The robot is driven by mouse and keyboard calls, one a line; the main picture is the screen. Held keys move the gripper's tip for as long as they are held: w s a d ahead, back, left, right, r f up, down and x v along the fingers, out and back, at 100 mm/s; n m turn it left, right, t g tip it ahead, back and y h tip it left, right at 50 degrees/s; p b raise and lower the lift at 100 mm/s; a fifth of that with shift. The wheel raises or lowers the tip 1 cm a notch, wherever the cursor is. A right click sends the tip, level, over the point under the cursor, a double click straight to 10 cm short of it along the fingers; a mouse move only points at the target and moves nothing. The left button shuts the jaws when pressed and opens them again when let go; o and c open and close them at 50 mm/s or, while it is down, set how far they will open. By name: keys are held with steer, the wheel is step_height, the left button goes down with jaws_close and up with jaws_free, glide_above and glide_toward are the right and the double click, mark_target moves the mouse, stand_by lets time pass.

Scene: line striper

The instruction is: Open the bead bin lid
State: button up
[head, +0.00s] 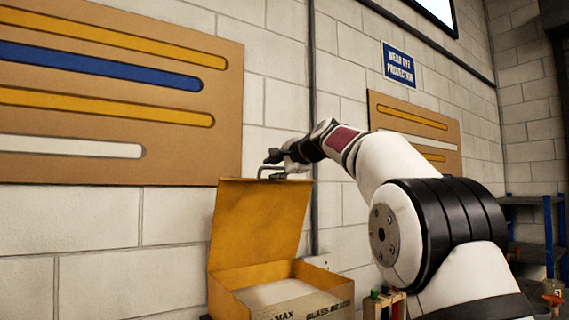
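The yellow bead bin (226,294) stands low in the middle of the head view, with printed lettering on its front. Its lid (258,215) is raised and stands steeply up at the back of the box. Pale contents (272,293) show inside. A grey bar handle (272,169) is at the lid's top edge. My gripper (275,158) is at this handle, above the lid's top edge. The fingers are small and dark here, and I cannot tell whether they grip the handle or only touch it.
A block wall is behind the bin, with slotted brown boards (110,90) and a blue sign (398,65). A small wooden holder with coloured items (384,303) stands right of the bin. A blue-framed shelf (530,200) is at the far right.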

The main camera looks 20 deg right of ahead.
steer(key=v, duration=1.1)
steer(key=shift+s, duration=0.35)
steer(key=shift+r, duration=0.15)
steer(key=s+a+f+n+g+h, duration=0.1)
steer(key=s+a+f+n+g, duration=0.25)
steer(key=s+f, duration=0.6)
steer(key=s+a+f+n+g+h, duration=0.15)
steer(key=s+f+n, duration=0.25)
steer(key=s+f, duration=0.55)
steer(key=s+d+f+n+g+h, duration=0.1)
steer(key=s+f+n+g, duration=0.3)
steer(key=s+f, duration=1.4)
steer(key=s+n+h, duration=0.1)
steer(key=s+n, duration=0.2)
steer(key=s, duration=0.1)
steer(key=shift+d+f, duration=0.2)
steer(key=shift+f, duration=0.05)
